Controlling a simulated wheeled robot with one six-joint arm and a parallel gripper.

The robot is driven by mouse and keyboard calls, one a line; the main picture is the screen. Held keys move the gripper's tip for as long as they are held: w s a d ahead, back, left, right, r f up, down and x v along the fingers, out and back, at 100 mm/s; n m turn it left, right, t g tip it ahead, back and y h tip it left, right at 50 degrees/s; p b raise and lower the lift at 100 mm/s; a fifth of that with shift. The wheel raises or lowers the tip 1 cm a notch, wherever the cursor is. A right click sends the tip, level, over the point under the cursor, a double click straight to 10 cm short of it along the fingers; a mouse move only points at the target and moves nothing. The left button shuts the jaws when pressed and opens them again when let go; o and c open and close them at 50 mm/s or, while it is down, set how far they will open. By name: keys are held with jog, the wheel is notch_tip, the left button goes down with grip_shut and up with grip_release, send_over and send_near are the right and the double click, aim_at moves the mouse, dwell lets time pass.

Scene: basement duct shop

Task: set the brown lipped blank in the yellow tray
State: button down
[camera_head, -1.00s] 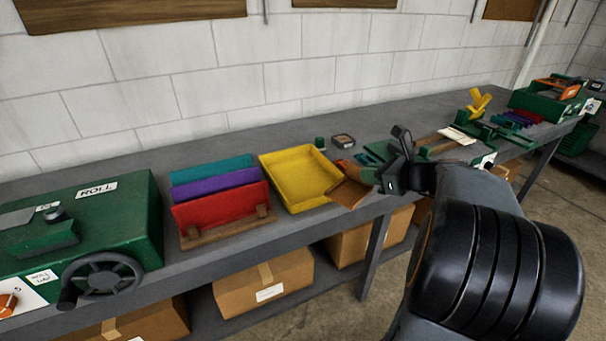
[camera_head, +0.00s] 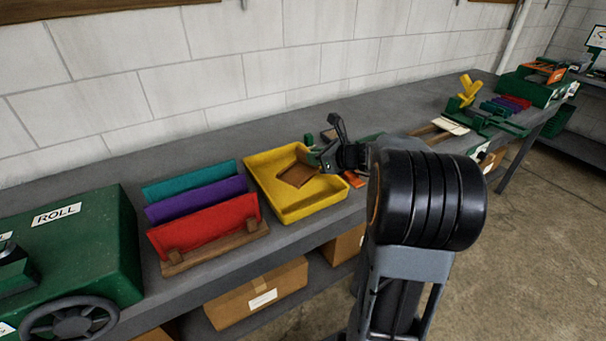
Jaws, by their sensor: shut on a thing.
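The yellow tray (camera_head: 268,179) sits on the grey bench left of my arm. The brown lipped blank (camera_head: 298,174) shows over the tray's inside, tilted in the picture. My gripper (camera_head: 318,160) reaches in over the tray's right side and is shut on the blank's right edge. I cannot tell whether the blank touches the tray floor. The fingertips are small and partly hidden by the gripper body.
A wooden rack (camera_head: 215,250) with red, purple and teal sheets stands left of the tray. The green ROLL machine (camera_head: 75,235) is at far left. Green tools and a yellow-handled device (camera_head: 468,92) stand on the right. Bare bench lies behind the tray.

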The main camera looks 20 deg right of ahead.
aim_at(304, 164)
jog(key=w+f, duration=0.1)
jog(key=f, duration=0.1)
jog(key=w+a+f, duration=0.1)
jog(key=w+f, duration=0.1)
jog(key=shift+a+f, duration=0.1)
jog(key=shift+a, duration=0.1)
jog(key=f, duration=0.3)
jog(key=shift+w+a+b, duration=0.2)
jog(key=shift+w+b, duration=0.15)
jog(key=shift+f, duration=0.45)
jog(key=shift+f, duration=0.1)
jog(key=shift+f+b, duration=0.15)
jog(key=shift+b, duration=0.15)
jog(key=c, duration=1.2)
grip_release()
